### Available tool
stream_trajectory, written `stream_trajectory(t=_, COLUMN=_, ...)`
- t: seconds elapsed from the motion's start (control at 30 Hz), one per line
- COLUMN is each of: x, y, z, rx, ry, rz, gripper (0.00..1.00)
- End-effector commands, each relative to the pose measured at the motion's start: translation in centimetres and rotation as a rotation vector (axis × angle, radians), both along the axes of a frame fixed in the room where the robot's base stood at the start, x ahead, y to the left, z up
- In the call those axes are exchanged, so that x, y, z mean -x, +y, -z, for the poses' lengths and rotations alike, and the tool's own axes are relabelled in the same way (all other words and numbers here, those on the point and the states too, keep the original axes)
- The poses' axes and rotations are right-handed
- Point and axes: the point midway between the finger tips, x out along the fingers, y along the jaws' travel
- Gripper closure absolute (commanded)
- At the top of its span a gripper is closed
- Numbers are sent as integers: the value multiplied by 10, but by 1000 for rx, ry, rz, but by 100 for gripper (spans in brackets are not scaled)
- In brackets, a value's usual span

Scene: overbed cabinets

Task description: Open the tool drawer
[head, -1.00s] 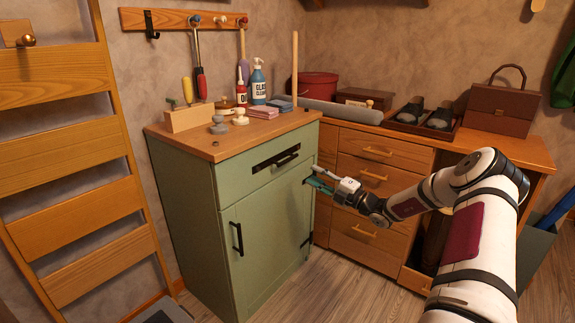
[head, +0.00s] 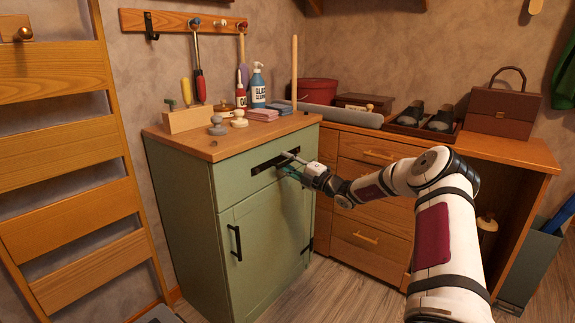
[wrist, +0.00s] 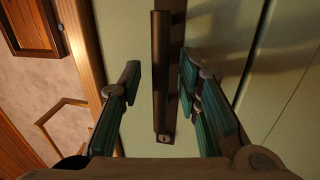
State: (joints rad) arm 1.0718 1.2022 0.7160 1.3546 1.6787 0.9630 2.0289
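The tool drawer (head: 231,178) is the top front of the green cabinet and looks shut. Its dark handle (wrist: 160,75) runs upright through the middle of the wrist view. In the head view my gripper (head: 288,165) is at the right part of the handle and hides some of it. In the wrist view my gripper (wrist: 155,100) is open, with one green-padded finger on each side of the handle and a gap on both sides. Whether the handle lies fully between the fingertips in depth is hard to tell.
The cabinet door (head: 265,240) with its own dark handle is below the drawer. A wooden drawer unit (head: 365,205) stands to the right, close to my arm. Open floor lies in front of the cabinet.

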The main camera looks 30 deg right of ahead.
Motion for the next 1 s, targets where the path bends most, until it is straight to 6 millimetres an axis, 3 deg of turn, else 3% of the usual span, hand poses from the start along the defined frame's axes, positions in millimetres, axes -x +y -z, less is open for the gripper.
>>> stream_trajectory(t=0.1, x=0, y=0, z=0, rx=0, ry=0, rz=0, gripper=71)
stream_trajectory(t=0.23, x=0, y=0, z=0, rx=0, ry=0, rz=-1, gripper=100)
stream_trajectory(t=0.67, x=8, y=-3, z=-1, rx=-2, ry=2, rz=0, gripper=100)
stream_trajectory(t=0.87, x=35, y=-13, z=-3, rx=-2, ry=4, rz=0, gripper=100)
stream_trajectory(t=1.0, x=66, y=-24, z=-4, rx=-3, ry=4, rz=1, gripper=100)
